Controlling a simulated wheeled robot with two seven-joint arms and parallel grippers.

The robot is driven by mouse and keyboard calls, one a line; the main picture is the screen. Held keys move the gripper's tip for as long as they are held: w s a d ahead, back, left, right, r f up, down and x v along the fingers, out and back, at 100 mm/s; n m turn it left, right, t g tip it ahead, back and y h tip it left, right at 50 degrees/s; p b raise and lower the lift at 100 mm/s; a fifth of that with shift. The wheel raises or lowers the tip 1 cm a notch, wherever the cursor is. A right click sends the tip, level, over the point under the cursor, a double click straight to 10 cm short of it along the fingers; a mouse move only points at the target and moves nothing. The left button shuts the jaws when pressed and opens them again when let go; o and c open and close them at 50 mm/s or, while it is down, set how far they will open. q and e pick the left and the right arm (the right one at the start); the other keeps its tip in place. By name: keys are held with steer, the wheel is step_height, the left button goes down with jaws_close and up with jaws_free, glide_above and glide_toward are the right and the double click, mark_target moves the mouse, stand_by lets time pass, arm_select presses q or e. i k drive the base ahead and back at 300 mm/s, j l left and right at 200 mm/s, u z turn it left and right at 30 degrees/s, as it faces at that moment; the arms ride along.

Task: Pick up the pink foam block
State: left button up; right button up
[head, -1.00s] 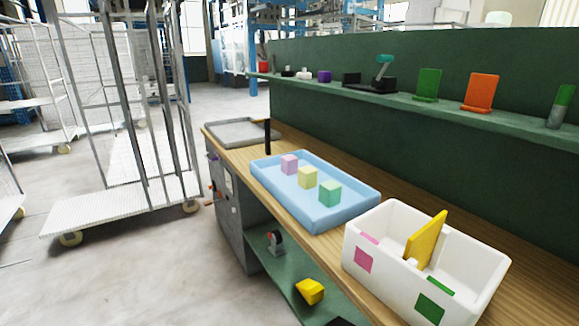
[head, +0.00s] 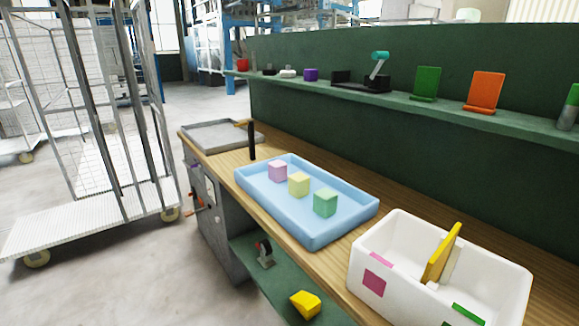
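The pink foam block (head: 278,171) is a small pinkish-purple cube. It sits in the light blue tray (head: 313,239) on the wooden bench, towards the tray's far left end. A yellow block (head: 299,184) and a green block (head: 325,202) stand beside it in a row, nearer to me and to the right. Nothing hides the pink block. Neither of my grippers shows in the head view.
A white two-part bin (head: 400,297) with a yellow divider (head: 441,253) stands on the bench at the right. A grey tray (head: 215,133) and a black upright post (head: 252,141) are at the far end. A wire cart (head: 110,215) stands on the left floor.

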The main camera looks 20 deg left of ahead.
mark_target(277, 169)
steer(key=i+j+z, duration=0.25)
steer(key=j, duration=0.35)
steer(key=i+j+z, duration=0.1)
steer(key=j+z, duration=0.2)
steer(key=j, duration=0.25)
steer(key=j+z, duration=0.25)
steer(key=j, duration=0.4)
steer(key=i+j+z, duration=0.1)
steer(key=j+z, duration=0.15)
steer(key=j, duration=0.4)
steer(key=j+z, duration=0.3)
steer(key=j, duration=0.3)
steer(key=k+j+z, duration=0.25)
steer(key=j, duration=0.4)
steer(key=j+z, duration=0.25)
steer(key=j, duration=0.4)
steer(key=k+j+z, duration=0.25)
steer(key=j, duration=0.3)
